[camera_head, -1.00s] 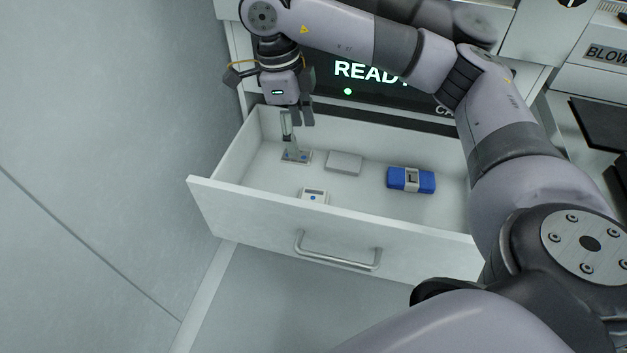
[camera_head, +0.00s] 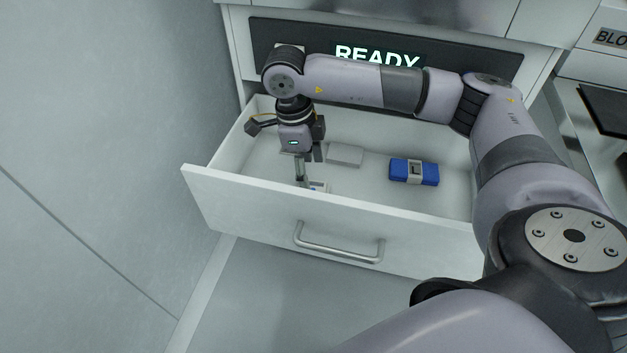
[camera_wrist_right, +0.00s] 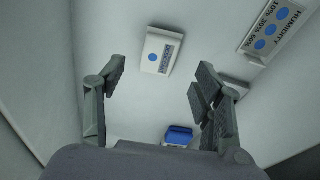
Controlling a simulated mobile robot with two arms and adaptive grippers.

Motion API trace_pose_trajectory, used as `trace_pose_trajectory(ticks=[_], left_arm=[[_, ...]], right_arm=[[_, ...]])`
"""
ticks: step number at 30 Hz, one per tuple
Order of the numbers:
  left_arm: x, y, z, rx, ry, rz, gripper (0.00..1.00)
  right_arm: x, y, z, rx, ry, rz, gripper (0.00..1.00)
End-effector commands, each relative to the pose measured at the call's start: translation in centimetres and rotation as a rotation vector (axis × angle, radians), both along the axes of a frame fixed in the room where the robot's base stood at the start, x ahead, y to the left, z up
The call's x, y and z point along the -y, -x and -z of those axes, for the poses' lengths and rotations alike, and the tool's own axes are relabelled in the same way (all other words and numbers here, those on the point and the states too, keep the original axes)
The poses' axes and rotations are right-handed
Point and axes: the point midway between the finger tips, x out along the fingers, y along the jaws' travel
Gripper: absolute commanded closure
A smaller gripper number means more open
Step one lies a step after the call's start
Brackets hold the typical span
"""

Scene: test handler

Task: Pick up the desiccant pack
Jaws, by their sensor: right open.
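The desiccant pack is a small white pack with a blue dot and dark print. In the head view the pack (camera_head: 319,187) lies on the drawer floor near the front wall, partly hidden by my right gripper (camera_head: 308,167). In the right wrist view the pack (camera_wrist_right: 160,52) lies ahead, between the lines of the fingers and beyond their tips. My right gripper (camera_wrist_right: 160,80) is open, empty and pointing down inside the drawer, apart from the pack. My left gripper does not show.
The pulled-out white drawer (camera_head: 230,188) has high walls around the gripper. A humidity card (camera_wrist_right: 271,28), a grey block (camera_head: 344,155) and a blue strapped pack (camera_head: 414,172) also lie in it.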

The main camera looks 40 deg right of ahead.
Motion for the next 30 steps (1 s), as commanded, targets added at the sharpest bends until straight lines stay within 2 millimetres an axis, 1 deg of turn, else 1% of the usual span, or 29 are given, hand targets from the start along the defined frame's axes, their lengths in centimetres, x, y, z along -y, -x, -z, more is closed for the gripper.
trace_pose_trajectory(ticks=[6, 9, 11, 17, 30], left_arm=[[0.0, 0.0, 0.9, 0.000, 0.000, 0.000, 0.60], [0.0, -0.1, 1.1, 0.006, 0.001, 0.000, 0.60], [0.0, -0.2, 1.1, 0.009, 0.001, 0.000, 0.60], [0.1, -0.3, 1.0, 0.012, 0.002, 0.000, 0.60], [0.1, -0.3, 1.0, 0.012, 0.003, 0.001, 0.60]], right_arm=[[0.3, 0.5, 3.2, -0.004, 0.000, -0.001, 0.38], [0.5, 0.6, 4.4, -0.002, 0.001, -0.001, 0.38], [0.5, 0.6, 4.7, -0.002, 0.000, -0.001, 0.38], [0.5, 0.6, 4.7, 0.000, 0.000, -0.001, 0.39], [0.5, 0.6, 4.7, 0.000, 0.000, 0.000, 0.68]])
